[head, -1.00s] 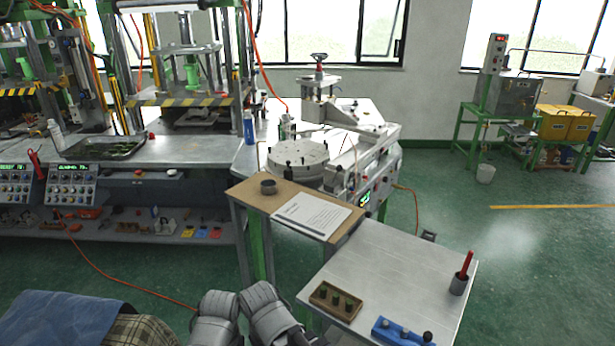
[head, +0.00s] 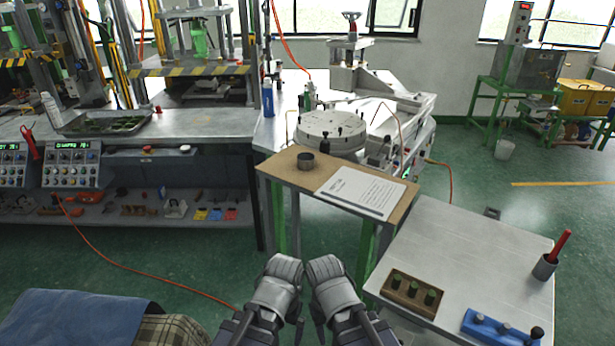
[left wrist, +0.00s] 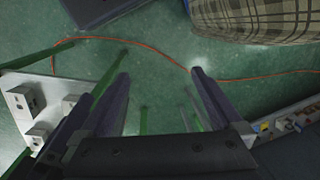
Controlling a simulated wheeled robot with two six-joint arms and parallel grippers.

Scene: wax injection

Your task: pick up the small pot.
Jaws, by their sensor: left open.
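The small pot (head: 305,161) is a dark, round, open-topped cup. It stands upright on the left part of the brown-topped stand (head: 276,168), beside a white paper sheet. My two grey arms rise at the bottom middle of the head view, well short of the pot. The pot is not in the left wrist view.
The paper sheet (head: 360,191) covers much of the stand's top. A round-table machine (head: 332,128) stands right behind. A grey table (head: 470,240) at right holds a wooden block (head: 412,293), a blue holder (head: 500,328) and a cup with a red stick (head: 545,266). An orange cable (head: 130,280) crosses the floor.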

